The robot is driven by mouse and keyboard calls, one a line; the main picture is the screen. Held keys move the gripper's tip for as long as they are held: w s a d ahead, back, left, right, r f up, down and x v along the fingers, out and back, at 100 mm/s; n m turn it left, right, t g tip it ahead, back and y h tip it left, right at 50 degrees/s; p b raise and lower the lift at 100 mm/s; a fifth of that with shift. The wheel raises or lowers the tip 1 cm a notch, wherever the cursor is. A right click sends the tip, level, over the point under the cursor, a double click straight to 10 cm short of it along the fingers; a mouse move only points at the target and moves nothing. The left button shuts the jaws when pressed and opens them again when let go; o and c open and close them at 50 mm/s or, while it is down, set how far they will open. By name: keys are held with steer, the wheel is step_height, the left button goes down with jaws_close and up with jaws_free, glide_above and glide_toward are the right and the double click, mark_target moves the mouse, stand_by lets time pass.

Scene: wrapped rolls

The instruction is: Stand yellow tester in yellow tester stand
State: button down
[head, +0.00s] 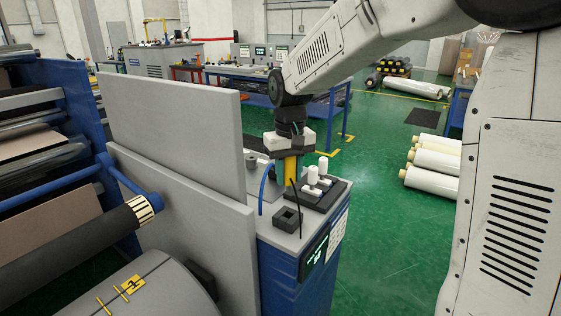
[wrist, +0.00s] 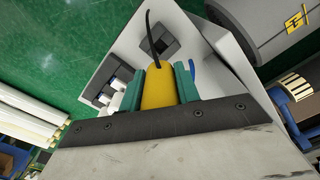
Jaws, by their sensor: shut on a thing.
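The yellow tester (head: 291,169) is upright between the fingers of my gripper (head: 287,166), which is shut on it. In the wrist view the yellow tester (wrist: 158,88) sits between the green fingers of my gripper (wrist: 158,82), with a black cable running from its end. A dark square block with an opening, which looks like the yellow tester stand (head: 288,218), sits on the grey cabinet top, in front of and below the tester. This stand also shows in the wrist view (wrist: 163,38), partly behind the cable. The tester is apart from the stand; its lower end is partly hidden.
A dark tray (head: 329,204) with several white cylinders lies right of the stand on the cabinet top (head: 262,222). A grey panel (head: 170,130) rises on the left. A blue curved cable (head: 264,184) stands near the tester. Wrapped rolls (head: 433,168) lie on the floor right.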

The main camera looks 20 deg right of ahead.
mark_target(289, 190)
steer(key=shift+w, duration=0.2)
steer(key=shift+d, duration=0.1)
steer(key=shift+s+f, duration=0.1)
steer(key=shift+f, duration=2.75)
steer(key=shift+f, duration=2.15)
steer(key=c, duration=0.9)
jaws_free()
steer(key=shift+c, duration=0.2)
step_height(289, 190, up, 8)
steer(key=shift+f, duration=0.1)
